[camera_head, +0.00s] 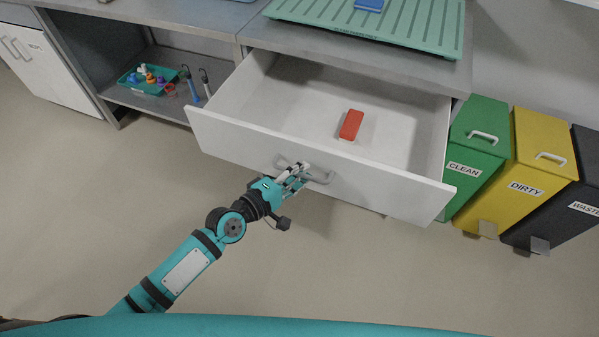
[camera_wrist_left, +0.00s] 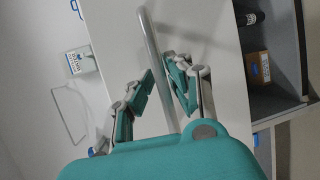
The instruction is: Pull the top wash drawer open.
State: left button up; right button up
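The top wash drawer (camera_head: 240,142) is white and stands far out from under the grey counter, so its inside shows in the head view. Its grey bar handle (camera_head: 320,178) is on the front panel; the bar also crosses the left wrist view (camera_wrist_left: 152,40). My left gripper (camera_head: 294,178) is at the handle. My right gripper is in neither view.
A red block (camera_head: 351,124) lies inside the drawer. A green ribbed tray (camera_head: 425,28) is on the counter. Green (camera_head: 476,145), yellow (camera_head: 536,165) and dark bins (camera_head: 570,215) stand right of the drawer. A teal tray (camera_head: 140,86) sits on the left shelf. The floor in front is clear.

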pick_arm(q)
jog(key=shift+o, duration=1.3)
jog(key=shift+f, duration=0.1)
jog(key=shift+s+a, duration=0.1)
jog(key=v, duration=1.1)
jog(key=shift+s+a, duration=0.25)
jog(key=shift+s, duration=0.05)
